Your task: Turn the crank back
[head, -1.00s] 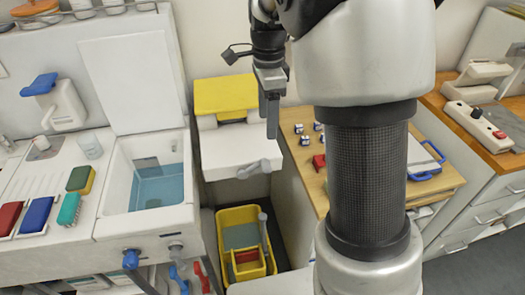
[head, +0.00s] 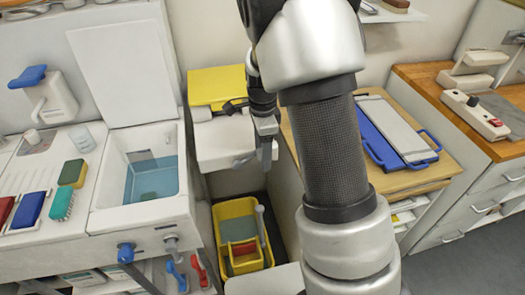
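The crank (head: 243,159) is a small grey handle on the front of a white box-shaped unit (head: 222,142) with a yellow top (head: 215,86). Only its left end shows; the rest is hidden behind my gripper. My gripper (head: 264,165) points down in front of the right part of the unit, its fingers seen nearly edge-on and overlapping the crank's right end. I cannot tell whether they touch the crank, or whether they are open or shut.
A yellow bucket (head: 218,211) stands on the floor below the unit. A white sink with blue water (head: 150,187) is at the left. A wooden counter (head: 437,176) with a blue clipboard-like tray (head: 366,138) is at the right, partly behind my arm.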

